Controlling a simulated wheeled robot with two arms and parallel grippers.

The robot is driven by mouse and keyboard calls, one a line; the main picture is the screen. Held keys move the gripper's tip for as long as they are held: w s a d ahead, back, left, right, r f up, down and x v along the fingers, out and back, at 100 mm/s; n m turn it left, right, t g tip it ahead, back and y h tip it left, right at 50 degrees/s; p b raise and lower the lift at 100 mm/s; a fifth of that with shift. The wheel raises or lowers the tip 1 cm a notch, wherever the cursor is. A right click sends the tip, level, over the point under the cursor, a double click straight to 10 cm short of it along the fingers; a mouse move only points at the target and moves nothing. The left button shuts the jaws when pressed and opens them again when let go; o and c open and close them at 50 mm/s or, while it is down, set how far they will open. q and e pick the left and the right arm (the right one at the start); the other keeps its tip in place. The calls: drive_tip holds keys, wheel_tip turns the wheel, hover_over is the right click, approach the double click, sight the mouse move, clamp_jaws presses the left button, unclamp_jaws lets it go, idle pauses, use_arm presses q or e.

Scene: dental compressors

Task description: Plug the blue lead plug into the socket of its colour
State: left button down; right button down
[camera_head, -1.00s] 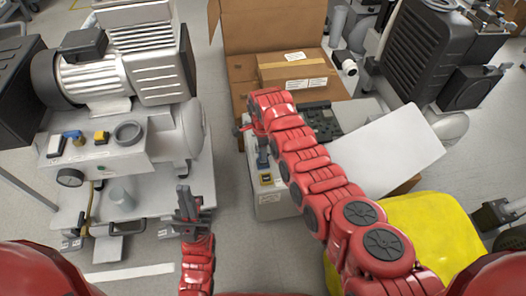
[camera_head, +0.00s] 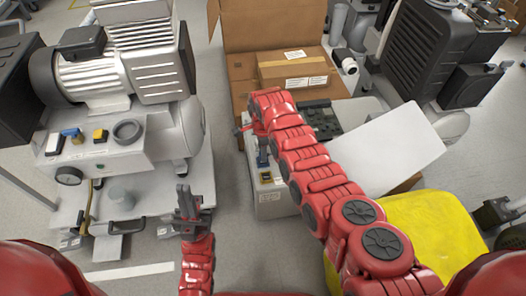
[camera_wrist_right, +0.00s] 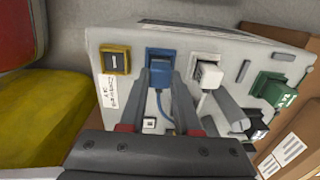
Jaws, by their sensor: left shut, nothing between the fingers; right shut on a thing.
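The blue lead plug (camera_wrist_right: 160,61) is at the blue socket on the pale panel (camera_wrist_right: 130,42) in the right wrist view, with a thin blue lead (camera_wrist_right: 160,100) hanging below it. I cannot tell how deep it sits. My right gripper (camera_wrist_right: 161,76) is shut on the plug, one finger on each side. In the head view my right arm hides most of this gripper; a dark blue part (camera_head: 262,159) shows on the panel box (camera_head: 270,208).
A yellow socket (camera_wrist_right: 115,59) is left of the plug. A white plug (camera_wrist_right: 208,73) with a pale lead is close on its right, and a green socket (camera_wrist_right: 272,87) lies further right. A cardboard box (camera_head: 290,70) stands behind; a yellow object (camera_head: 430,235) is at front right.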

drive_tip(key=shift+f, duration=0.3)
drive_tip(key=shift+c, duration=1.1)
unclamp_jaws()
wheel_tip(320, 180, up, 7)
drive_tip(key=p, duration=0.5)
